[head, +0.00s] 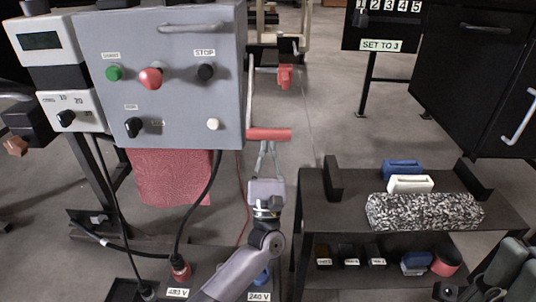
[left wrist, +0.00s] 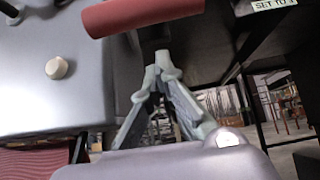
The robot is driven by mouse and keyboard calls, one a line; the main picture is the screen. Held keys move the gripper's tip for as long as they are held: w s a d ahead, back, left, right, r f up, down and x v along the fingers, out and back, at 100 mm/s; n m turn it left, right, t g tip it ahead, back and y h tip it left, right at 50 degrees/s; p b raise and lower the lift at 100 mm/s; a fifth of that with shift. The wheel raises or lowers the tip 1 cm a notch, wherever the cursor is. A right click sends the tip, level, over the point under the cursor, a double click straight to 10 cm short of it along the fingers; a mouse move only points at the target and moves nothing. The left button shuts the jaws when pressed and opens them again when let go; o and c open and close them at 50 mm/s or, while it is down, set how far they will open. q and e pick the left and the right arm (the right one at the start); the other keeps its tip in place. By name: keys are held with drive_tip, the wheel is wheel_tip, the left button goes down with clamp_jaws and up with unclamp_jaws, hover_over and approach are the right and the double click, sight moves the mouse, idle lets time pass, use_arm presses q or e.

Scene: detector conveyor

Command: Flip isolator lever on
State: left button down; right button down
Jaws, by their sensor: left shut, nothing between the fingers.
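The isolator lever's red handle (head: 269,134) sticks out sideways at the lower right edge of the grey control box (head: 185,95). A grey bar (head: 249,95) runs up from it along the box's side, so the lever hangs down. My left gripper (head: 265,147) is shut and empty, its fingertips just below the handle. In the left wrist view the red handle (left wrist: 140,14) crosses above the closed fingertips (left wrist: 161,66), with a small gap apparent. Contact cannot be told for sure. My right gripper is not clearly in view.
Cables hang below. A dark shelf (head: 330,215) with blocks stands right, and a black cabinet (head: 475,75) behind it. Floor between is clear.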

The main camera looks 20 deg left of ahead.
use_arm(q)
drive_tip(key=shift+s+d+r, duration=0.15)
drive_tip(key=shift+s+r, duration=0.1)
drive_tip(key=shift+s, duration=0.25)
drive_tip(key=shift+s+d+r, duration=0.1)
drive_tip(key=shift+s+r, duration=0.1)
drive_tip(key=shift+s, duration=0.3)
